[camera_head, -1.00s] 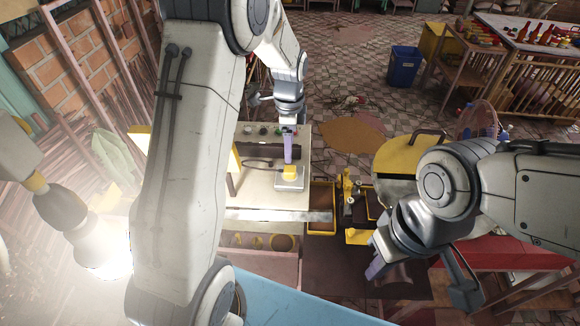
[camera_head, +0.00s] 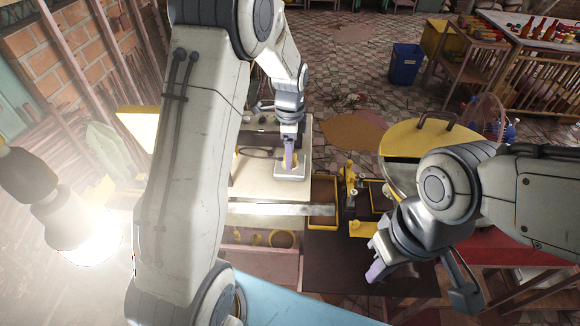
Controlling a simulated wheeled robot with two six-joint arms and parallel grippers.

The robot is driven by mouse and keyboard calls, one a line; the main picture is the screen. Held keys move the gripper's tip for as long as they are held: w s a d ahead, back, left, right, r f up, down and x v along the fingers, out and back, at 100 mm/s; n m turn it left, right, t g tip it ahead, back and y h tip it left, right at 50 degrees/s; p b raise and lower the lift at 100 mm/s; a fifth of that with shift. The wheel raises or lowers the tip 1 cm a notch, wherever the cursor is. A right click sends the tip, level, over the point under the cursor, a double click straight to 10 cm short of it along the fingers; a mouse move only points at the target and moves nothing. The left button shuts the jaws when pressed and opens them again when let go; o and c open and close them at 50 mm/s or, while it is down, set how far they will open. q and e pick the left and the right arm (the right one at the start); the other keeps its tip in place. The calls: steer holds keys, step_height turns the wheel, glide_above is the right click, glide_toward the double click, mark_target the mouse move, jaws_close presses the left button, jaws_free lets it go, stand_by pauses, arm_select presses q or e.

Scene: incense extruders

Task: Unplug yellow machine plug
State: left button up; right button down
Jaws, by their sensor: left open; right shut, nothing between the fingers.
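The yellow plug (camera_head: 294,160) sits on a small grey square plate (camera_head: 300,174) on the pale top of the machine table. Only slivers of it show past the purple fingers of my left gripper (camera_head: 288,166). My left gripper points down at the plug, its open fingers overlapping it in the picture. Whether they touch it is hidden. My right gripper (camera_head: 376,272) is shut and empty, over the dark table at the lower right, well away from the plug.
A yellow-rimmed bin (camera_head: 322,210) and a yellow-and-dark machine (camera_head: 350,180) stand right of the pale tabletop (camera_head: 262,182). A large round yellow lid (camera_head: 415,138) is further right. A bright lamp (camera_head: 88,240) glares at the left. A blue bin (camera_head: 405,64) stands on the far floor.

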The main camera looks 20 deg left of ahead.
arm_select(q)
steer(key=shift+f, duration=0.65)
stand_by(0.8)
jaws_close()
steer(key=shift+r, duration=0.15)
steer(key=shift+r+p, duration=2.6)
steer(key=shift+r, duration=0.3)
steer(key=shift+d, duration=0.1)
